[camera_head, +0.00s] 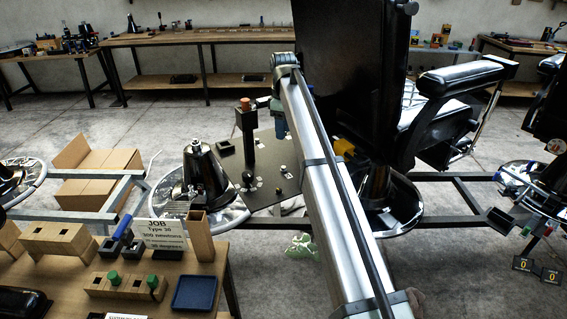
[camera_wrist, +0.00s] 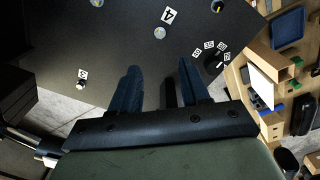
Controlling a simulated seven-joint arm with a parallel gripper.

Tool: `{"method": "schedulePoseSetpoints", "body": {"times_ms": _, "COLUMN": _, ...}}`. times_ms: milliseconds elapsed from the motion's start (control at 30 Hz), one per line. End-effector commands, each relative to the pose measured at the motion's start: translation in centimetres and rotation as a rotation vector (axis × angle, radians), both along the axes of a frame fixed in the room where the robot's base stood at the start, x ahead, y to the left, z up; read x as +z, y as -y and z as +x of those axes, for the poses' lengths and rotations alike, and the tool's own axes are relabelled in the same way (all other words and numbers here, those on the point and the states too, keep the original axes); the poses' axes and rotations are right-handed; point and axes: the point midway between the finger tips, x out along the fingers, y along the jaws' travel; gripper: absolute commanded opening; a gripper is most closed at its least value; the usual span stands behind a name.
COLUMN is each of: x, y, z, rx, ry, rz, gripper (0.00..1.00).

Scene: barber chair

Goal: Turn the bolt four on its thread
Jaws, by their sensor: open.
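Bolt four (camera_wrist: 160,32) shows in the wrist view as a small pale round head on a dark plate (camera_wrist: 125,40), beside a white tag marked 4 (camera_wrist: 168,15). My gripper (camera_wrist: 162,78) is open, with its two blue fingers apart and no bolt between them. Bolt four lies ahead of the fingertips in that view, apart from them. In the head view the gripper (camera_head: 280,125) hangs over the plate (camera_head: 268,155), partly hidden by my arm. I cannot tell which of the small fittings on the plate is bolt four in the head view.
Another tagged bolt (camera_wrist: 81,86) sits left of my fingers. A dark round part with numbered tags (camera_wrist: 210,62) is at their right. A post with an orange top (camera_head: 246,105) stands on the plate. The black chair (camera_head: 345,75) rises close behind my arm. A workbench (camera_head: 235,250) holds wooden blocks and a blue tray (camera_head: 195,293).

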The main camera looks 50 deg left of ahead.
Motion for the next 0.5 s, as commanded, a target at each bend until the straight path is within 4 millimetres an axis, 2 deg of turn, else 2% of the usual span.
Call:
{"method": "schedulePoseSetpoints", "body": {"times_ms": 200, "x": 0.0, "y": 0.0, "z": 0.0, "rx": 0.255, "ry": 0.000, "rz": 0.000, "gripper": 0.46}}
{"method": "schedulePoseSetpoints", "body": {"times_ms": 367, "x": -0.1, "y": 0.0, "z": 0.0, "rx": 0.329, "ry": 0.000, "rz": 0.000, "gripper": 0.46}}
{"method": "schedulePoseSetpoints", "body": {"times_ms": 500, "x": -1.1, "y": 0.1, "z": 0.0, "rx": 0.340, "ry": -0.001, "rz": -0.001, "gripper": 0.46}}
